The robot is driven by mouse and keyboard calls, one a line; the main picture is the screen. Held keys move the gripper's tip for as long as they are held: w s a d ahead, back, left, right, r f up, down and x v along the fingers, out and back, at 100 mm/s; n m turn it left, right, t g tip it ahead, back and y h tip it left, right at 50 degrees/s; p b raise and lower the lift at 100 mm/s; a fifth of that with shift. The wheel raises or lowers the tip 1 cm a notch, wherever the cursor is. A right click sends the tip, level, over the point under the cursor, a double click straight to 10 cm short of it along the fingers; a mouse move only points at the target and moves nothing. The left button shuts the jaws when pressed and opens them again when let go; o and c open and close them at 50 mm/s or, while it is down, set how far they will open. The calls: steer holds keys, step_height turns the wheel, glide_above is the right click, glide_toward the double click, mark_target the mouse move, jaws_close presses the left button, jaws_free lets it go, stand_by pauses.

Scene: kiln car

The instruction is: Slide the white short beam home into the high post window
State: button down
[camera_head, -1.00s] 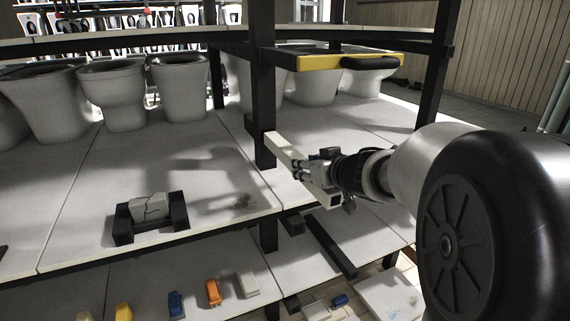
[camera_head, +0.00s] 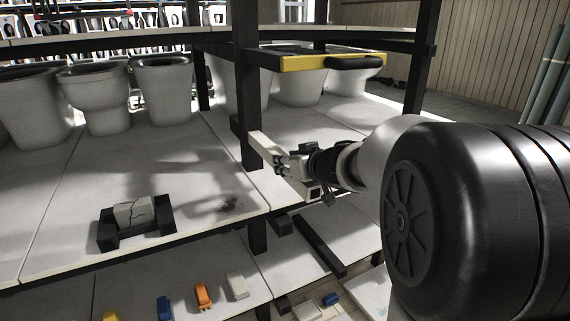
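The white short beam (camera_head: 266,146) slants from the black post (camera_head: 246,75) down and right to my gripper (camera_head: 289,166). My gripper is shut on the beam, toward its lower right end. The fingertips are small and partly hidden by the gripper body.
A cracked white block (camera_head: 132,214) sits in a black cradle (camera_head: 107,236) on the white deck (camera_head: 60,212). White toilets stand behind. A yellow-edged upper shelf (camera_head: 330,63) hangs above the arm. Small coloured blocks (camera_head: 203,294) lie on the lower deck.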

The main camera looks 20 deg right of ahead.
mark_target(269, 145)
steer(key=shift+w+r, duration=0.15)
steer(key=shift+w, duration=0.8)
steer(key=shift+w, duration=0.2)
steer(key=shift+w+a, duration=0.1)
steer(key=shift+w, duration=1.9)
steer(key=shift+w, duration=0.2)
steer(key=shift+w, duration=2.1)
steer(key=shift+w+a, duration=0.1)
